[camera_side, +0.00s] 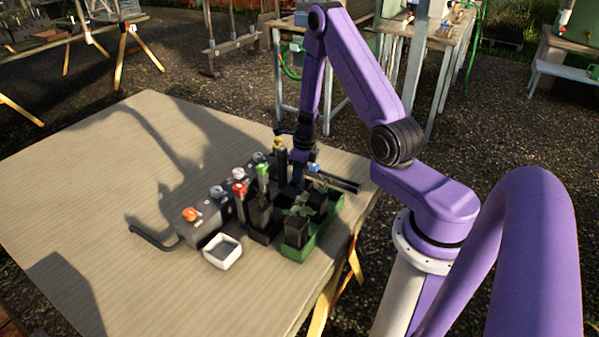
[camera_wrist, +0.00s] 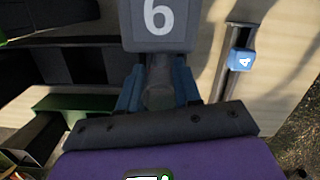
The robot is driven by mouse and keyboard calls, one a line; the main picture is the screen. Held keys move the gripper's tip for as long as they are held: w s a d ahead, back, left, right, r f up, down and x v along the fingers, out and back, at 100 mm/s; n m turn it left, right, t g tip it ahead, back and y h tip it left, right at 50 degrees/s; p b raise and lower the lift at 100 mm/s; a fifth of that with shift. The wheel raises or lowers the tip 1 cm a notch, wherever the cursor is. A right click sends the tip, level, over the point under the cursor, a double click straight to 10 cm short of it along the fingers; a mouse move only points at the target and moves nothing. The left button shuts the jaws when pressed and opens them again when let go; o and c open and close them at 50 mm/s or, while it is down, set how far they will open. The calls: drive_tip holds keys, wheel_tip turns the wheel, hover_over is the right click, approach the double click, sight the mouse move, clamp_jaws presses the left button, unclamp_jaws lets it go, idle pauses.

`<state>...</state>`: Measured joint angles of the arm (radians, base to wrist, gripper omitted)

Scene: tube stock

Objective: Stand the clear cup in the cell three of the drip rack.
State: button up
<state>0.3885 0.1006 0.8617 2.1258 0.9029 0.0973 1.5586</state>
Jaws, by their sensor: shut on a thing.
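My gripper (camera_side: 298,174) is low over the far right part of the table, among the dark racks. In the wrist view its blue fingers (camera_wrist: 157,92) are shut on a grey rounded piece (camera_wrist: 158,72). A grey block marked 6 (camera_wrist: 157,22) lies just beyond it; I cannot tell whether the two are joined. I cannot make out a clear cup for certain in either view. A dark rack (camera_side: 263,236) holds upright posts with red (camera_side: 239,188) and green (camera_side: 262,169) tops. Which cell is three cannot be read.
A green tray (camera_side: 297,254) with dark plant pots stands in front of my gripper. A white square dish (camera_side: 222,253) stands front left. A grey box with an orange knob (camera_side: 192,214) is beside it. A blue tag marked 4 (camera_wrist: 241,61) sits on a dark bar. The table's left is clear.

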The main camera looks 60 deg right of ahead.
drive_tip(key=shift+f, duration=0.25)
drive_tip(key=o, duration=1.1)
drive_tip(key=shift+r, duration=0.15)
drive_tip(key=r, duration=0.5)
drive_tip(key=s+r, duration=0.1)
drive_tip(key=r, duration=0.5)
drive_tip(key=s+r, duration=0.1)
drive_tip(key=r, duration=0.5)
drive_tip(key=shift+d, duration=0.2)
